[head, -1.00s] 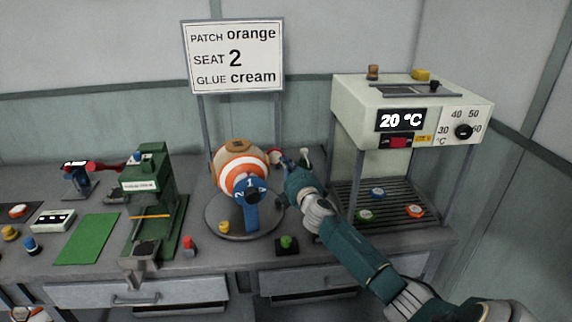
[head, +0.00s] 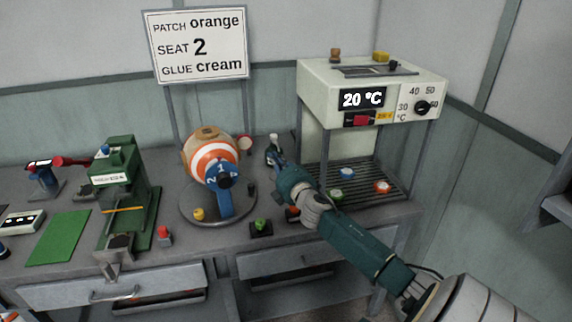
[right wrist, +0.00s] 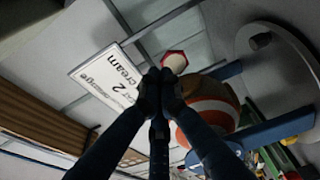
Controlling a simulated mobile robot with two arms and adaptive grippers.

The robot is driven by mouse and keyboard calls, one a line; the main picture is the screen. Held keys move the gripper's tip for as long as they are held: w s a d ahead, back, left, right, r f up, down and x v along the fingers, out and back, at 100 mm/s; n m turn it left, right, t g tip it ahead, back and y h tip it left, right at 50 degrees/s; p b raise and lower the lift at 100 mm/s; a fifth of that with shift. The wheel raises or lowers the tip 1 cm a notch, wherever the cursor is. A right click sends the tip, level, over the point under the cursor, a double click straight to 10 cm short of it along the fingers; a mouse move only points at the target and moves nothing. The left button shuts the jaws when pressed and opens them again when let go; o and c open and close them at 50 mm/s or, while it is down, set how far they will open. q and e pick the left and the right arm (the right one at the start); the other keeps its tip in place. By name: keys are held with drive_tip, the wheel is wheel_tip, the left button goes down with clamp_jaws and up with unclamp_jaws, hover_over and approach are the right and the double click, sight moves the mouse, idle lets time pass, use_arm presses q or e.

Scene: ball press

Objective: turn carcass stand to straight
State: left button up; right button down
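The carcass stand has a round grey base (head: 190,216) and a blue upright (head: 222,206) with a numbered dial showing 1, 2 and 4. It holds a tan ball with orange and white rings (head: 212,157), which faces forward and slightly left. My right gripper (head: 274,156) is to the right of the ball, apart from it. In the right wrist view its fingertips (right wrist: 158,82) meet, with nothing visible between them. The ball (right wrist: 208,108) and the grey base (right wrist: 285,65) show beyond, to the right. My left gripper is out of view.
A sign (head: 198,44) reads patch orange, seat 2, glue cream. A heater (head: 350,78) showing 20 °C stands right over a rack. A green press (head: 124,195) stands left. A green-topped block (head: 261,226) and red-topped piece (head: 165,236) sit near the table's front edge.

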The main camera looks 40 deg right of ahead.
drive_tip(key=s, duration=0.4)
drive_tip(key=n+t+y+b, duration=0.2)
drive_tip(key=n+y, duration=0.3)
drive_tip(key=n, duration=2.9)
approach(235, 177)
drive_tip(key=s+d+f, duration=0.2)
drive_tip(key=s+d, duration=0.1)
drive_tip(key=s, duration=0.2)
drive_tip(key=w+p, duration=0.1)
drive_tip(key=w, duration=0.2)
drive_tip(key=w+a+r+p, duration=0.1)
drive_tip(key=w+p, duration=0.1)
drive_tip(key=w, duration=0.2)
drive_tip(key=w+a+r+p, duration=0.1)
drive_tip(key=w, duration=0.3)
drive_tip(key=shift+a+r, duration=0.25)
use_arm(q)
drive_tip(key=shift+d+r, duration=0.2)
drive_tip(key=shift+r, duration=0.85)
use_arm(e)
drive_tip(key=shift+w+a, duration=0.1)
